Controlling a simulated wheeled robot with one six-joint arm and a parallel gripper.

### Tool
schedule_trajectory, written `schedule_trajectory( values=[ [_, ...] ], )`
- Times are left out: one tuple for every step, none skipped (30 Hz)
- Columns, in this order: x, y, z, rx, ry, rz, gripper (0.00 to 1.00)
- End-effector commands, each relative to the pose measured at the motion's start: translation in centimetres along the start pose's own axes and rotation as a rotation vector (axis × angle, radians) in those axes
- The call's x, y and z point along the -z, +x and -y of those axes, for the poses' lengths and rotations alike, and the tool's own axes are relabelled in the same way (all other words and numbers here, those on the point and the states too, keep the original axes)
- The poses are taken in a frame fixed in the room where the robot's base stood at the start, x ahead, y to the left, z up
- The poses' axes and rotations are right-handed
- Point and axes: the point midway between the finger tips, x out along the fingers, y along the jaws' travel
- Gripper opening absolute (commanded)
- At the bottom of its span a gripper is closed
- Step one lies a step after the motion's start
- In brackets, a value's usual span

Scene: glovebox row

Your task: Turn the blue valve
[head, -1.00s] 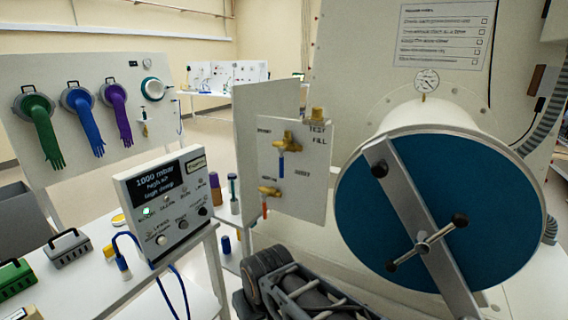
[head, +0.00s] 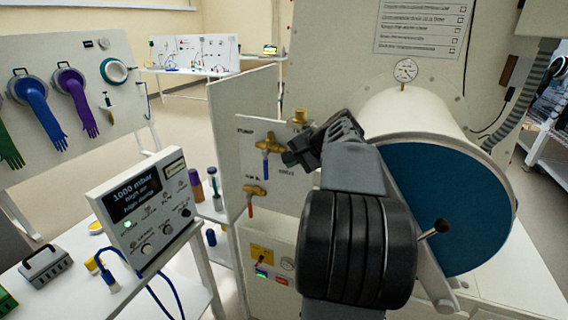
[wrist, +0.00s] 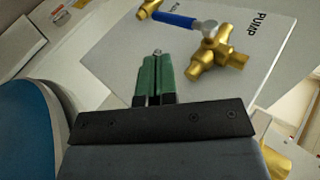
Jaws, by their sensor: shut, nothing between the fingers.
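The blue valve has a brass body (head: 270,143) on a white panel marked PUMP. Its blue handle (head: 265,166) hangs straight down in the head view. In the wrist view the brass body (wrist: 216,55) is right of my fingertips, and the blue handle (wrist: 173,19) runs up and left from it, beyond the tips. My gripper (head: 288,158) is just right of the valve in the head view. Its green fingers (wrist: 156,72) are closed together with nothing between them. They appear apart from the handle; the exact gap is hard to tell.
A second brass valve (head: 255,190) with a red-orange handle (head: 250,208) sits below on the same panel. The large blue round door (head: 455,190) with its bar is to the right. A control box (head: 145,205) stands on the bench at left.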

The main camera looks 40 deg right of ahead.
Motion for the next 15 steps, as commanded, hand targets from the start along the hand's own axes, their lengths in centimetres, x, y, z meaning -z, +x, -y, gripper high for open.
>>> schedule_trajectory(
  values=[
    [-0.1, 0.8, 0.1, -0.001, 0.001, 0.004, 0.00],
    [-0.1, 1.4, 0.1, -0.002, 0.001, 0.006, 0.00],
    [-0.1, 2.0, 0.1, -0.003, 0.001, 0.005, 0.00],
    [-0.1, 2.5, 0.1, -0.003, 0.000, 0.006, 0.00],
    [-0.1, 3.0, 0.1, -0.003, -0.001, 0.004, 0.00],
    [-0.2, 3.7, 0.1, -0.004, -0.001, 0.005, 0.00],
    [-0.1, 4.1, 0.0, -0.003, -0.001, 0.004, 0.00],
    [-0.2, 4.6, 0.0, -0.003, -0.001, 0.005, 0.00],
    [-0.2, 5.2, 0.1, -0.003, -0.001, 0.004, 0.00],
    [-0.2, 5.5, 0.1, -0.003, -0.001, 0.004, 0.00],
    [-0.2, 5.9, 0.0, -0.004, -0.001, 0.003, 0.00],
    [-0.1, 6.4, 0.0, -0.004, -0.002, 0.003, 0.00],
    [-0.1, 6.7, 0.0, -0.004, -0.002, 0.004, 0.00],
    [-0.1, 7.0, 0.0, -0.004, -0.003, 0.003, 0.00],
    [-0.1, 7.3, 0.0, -0.003, -0.003, 0.002, 0.00]
  ],
)
